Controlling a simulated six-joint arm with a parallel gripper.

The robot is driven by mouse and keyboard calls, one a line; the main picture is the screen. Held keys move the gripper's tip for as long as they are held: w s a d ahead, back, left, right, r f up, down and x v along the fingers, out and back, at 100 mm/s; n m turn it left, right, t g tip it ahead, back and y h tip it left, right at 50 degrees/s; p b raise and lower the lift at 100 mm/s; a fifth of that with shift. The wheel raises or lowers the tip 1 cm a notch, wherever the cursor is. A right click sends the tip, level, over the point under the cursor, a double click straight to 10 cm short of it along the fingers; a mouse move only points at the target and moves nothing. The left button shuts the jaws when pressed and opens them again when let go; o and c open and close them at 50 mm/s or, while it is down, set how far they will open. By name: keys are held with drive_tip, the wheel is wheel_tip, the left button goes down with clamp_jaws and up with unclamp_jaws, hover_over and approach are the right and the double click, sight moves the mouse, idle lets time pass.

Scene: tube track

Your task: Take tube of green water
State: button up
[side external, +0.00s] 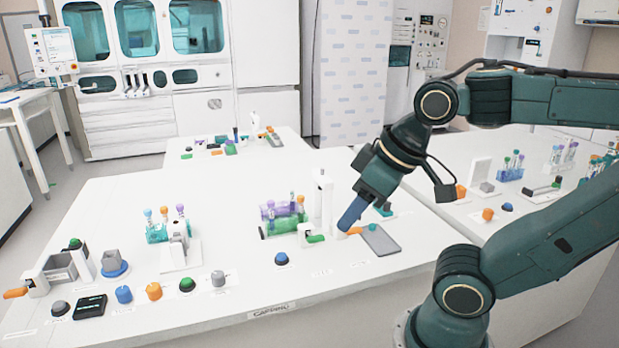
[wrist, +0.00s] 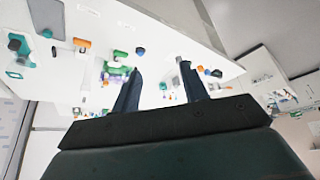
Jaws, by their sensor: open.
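My gripper (side external: 346,224) is above the table, just right of a white upright stand. In the wrist view, its two dark blue fingers (wrist: 159,68) are apart with nothing held between them. A rack of tubes (side external: 267,230) with purple and blue caps and green parts stands left of the gripper. In the wrist view, the green and purple items (wrist: 116,70) show beside the left finger. A teal rack (side external: 157,234) farther left holds tubes with orange, blue and purple caps. I cannot tell which tube contains green water.
The white stand (side external: 323,200) rises between the rack and my gripper. A grey pad (side external: 381,240) lies to the right. A blue button (side external: 282,259) and several coloured buttons (side external: 154,292) line the front. The table's left back area is clear.

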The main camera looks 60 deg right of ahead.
drive_tip(key=w+d+r+n+g, duration=0.4)
drive_tip(key=w+d, duration=0.4)
drive_tip(key=w, duration=0.5)
drive_tip(key=n+g, duration=0.2)
drive_tip(key=n, duration=0.5)
approach(300, 197)
drive_tip(key=shift+s+d+f, duration=0.1)
drive_tip(key=shift+s+f, duration=0.05)
drive_tip(key=shift+f, duration=2.75)
drive_tip(key=shift+f, duration=2.6)
